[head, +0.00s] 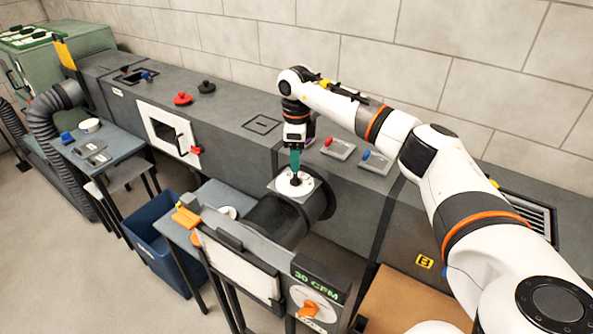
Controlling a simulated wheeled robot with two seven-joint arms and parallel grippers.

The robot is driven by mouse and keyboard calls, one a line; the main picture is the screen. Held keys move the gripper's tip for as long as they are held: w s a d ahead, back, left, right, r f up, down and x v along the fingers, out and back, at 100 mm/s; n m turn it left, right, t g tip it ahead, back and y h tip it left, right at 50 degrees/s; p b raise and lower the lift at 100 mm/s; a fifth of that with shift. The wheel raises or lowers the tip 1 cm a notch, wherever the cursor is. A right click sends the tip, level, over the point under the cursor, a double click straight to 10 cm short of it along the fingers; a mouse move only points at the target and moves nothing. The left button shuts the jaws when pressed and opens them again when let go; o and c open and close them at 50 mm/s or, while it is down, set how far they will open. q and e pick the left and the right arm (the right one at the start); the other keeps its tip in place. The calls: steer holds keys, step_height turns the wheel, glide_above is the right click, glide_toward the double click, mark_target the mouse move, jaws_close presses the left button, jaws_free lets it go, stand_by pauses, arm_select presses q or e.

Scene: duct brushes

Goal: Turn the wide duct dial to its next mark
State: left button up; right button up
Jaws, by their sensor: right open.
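A round white dial (284,185) with a dark centre sits on a square plate on top of the wide black duct (275,219). My right gripper (295,176) points straight down over the dial's middle, with its fingertips at the dark centre. Its jaws are open, and the fingers partly hide the dial's centre and marks. I cannot tell whether the fingertips touch the knob. My left gripper is not in view.
A panel reading 30 CFM (316,282) with an orange knob (309,308) stands in front. A blue bin (150,250) is on the floor at left. Red and blue levers (328,141) sit on the bench top beside my arm. Open floor lies at the lower left.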

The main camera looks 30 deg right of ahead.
mark_target(296, 175)
step_height(296, 175, up, 6)
steer(key=b, duration=0.1)
steer(key=shift+r, duration=0.15)
stand_by(0.5)
